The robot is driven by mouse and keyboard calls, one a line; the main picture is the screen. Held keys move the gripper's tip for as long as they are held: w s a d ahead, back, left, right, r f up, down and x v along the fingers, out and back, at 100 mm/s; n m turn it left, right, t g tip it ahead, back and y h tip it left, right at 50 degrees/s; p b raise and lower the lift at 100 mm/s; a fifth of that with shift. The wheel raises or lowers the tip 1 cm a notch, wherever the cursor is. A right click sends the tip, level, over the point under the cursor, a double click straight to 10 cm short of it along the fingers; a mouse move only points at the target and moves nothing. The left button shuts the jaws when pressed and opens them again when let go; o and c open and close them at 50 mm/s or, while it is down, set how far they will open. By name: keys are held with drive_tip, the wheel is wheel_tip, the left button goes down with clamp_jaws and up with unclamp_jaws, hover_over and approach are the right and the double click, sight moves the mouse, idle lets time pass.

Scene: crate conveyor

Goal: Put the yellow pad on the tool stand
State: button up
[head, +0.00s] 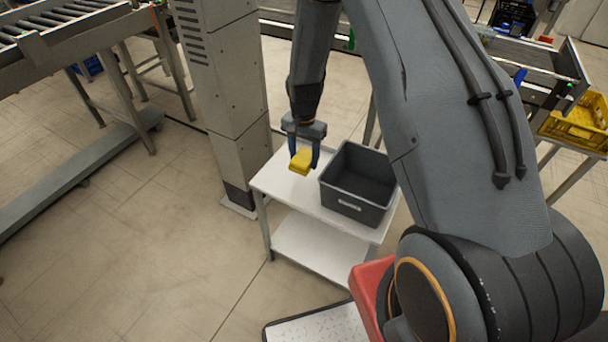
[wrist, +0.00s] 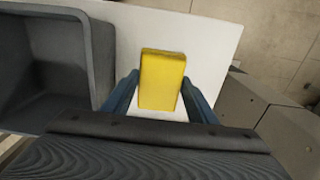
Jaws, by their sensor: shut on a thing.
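The yellow pad (head: 302,161) is a small block between the fingers of my gripper (head: 303,163), above the white top of a two-level stand (head: 280,182). In the wrist view the yellow pad (wrist: 161,82) lies between the two blue-grey fingers of my gripper (wrist: 160,95), which are shut on it. The white top (wrist: 205,42) shows behind and around the pad. I cannot tell whether the pad touches the white surface.
A dark grey crate (head: 352,205) stands on the right part of the stand; in the wrist view the grey crate (wrist: 101,60) is left of the pad. A grey column (head: 222,90) stands behind the stand. A yellow crate (head: 578,135) is far right. The stand's left part is clear.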

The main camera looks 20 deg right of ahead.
sight(304, 157)
wheel_tip(304, 157, down, 7)
drive_tip(key=shift+f+p, duration=0.15)
drive_tip(key=shift+p, duration=0.65)
drive_tip(key=o, duration=0.9)
wheel_tip(304, 157, up, 12)
drive_tip(key=b, duration=0.3)
drive_tip(key=s+r+n, duration=0.3)
drive_tip(key=s+r, duration=0.2)
drive_tip(key=s, duration=0.3)
drive_tip(key=s+r+n, duration=0.3)
drive_tip(key=s+r, duration=0.3)
drive_tip(key=s, duration=0.2)
drive_tip(key=s+r+n, duration=0.3)
drive_tip(key=s+r, duration=0.2)
drive_tip(key=s, duration=0.3)
drive_tip(key=shift+r+t, duration=0.35)
drive_tip(key=shift+t, duration=0.05)
